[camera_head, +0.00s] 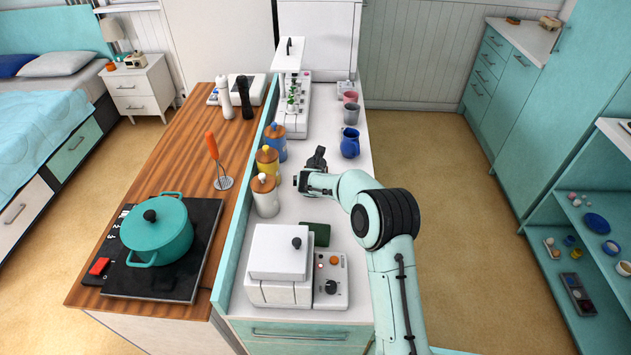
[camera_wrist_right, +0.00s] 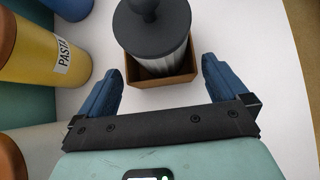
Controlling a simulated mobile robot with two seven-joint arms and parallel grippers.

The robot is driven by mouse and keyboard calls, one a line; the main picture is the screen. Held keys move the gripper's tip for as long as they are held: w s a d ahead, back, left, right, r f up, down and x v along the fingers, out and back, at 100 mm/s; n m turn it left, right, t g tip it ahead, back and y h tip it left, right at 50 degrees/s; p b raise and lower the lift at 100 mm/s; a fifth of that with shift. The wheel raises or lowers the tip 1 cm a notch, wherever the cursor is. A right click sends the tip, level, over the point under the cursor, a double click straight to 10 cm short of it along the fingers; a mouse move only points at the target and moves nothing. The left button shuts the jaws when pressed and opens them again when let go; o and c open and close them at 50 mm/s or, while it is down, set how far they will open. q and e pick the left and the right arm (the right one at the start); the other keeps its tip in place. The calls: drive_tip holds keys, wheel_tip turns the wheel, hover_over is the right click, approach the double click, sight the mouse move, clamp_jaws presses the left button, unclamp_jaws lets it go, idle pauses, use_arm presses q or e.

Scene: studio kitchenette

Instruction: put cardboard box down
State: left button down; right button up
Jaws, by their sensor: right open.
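A small brown cardboard box (camera_wrist_right: 152,83) sits on the white counter in the right wrist view. A ribbed grey jar with a dark knobbed lid (camera_wrist_right: 152,32) stands in it, hiding most of its inside. My right gripper (camera_wrist_right: 160,72) is open, its blue fingers on either side of the box with visible gaps. In the head view my right gripper (camera_head: 301,181) is low over the counter beside the jars, and the box cannot be made out there. My left gripper is not in view.
Yellow pasta (camera_wrist_right: 48,50), blue (camera_head: 274,142) and white (camera_head: 264,196) jars line the counter's left side, close to my gripper. A blue mug (camera_head: 350,143) stands behind to the right. A white appliance (camera_head: 282,258) stands in front.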

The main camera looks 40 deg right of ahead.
sight(315, 161)
drive_tip(key=p+x, duration=0.1)
drive_tip(key=x, duration=0.3)
drive_tip(key=shift+w+d+f, duration=0.15)
drive_tip(key=shift+w+d, duration=0.05)
drive_tip(key=shift+w, duration=0.05)
drive_tip(key=shift+w+f, duration=0.15)
drive_tip(key=shift+f, duration=0.1)
drive_tip(key=shift+c, duration=0.7)
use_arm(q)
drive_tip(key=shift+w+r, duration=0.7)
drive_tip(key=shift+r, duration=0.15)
use_arm(e)
drive_tip(key=shift+r, duration=0.1)
drive_tip(key=c, duration=0.7)
drive_tip(key=shift+o, duration=0.2)
wheel_tip(315, 161, up, 9)
drive_tip(key=p, duration=0.2)
drive_tip(key=shift+d+p, duration=0.1)
drive_tip(key=shift+p, duration=0.25)
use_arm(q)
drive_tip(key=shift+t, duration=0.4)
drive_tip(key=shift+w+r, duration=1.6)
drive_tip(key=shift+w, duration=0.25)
use_arm(e)
wheel_tip(315, 161, up, 11)
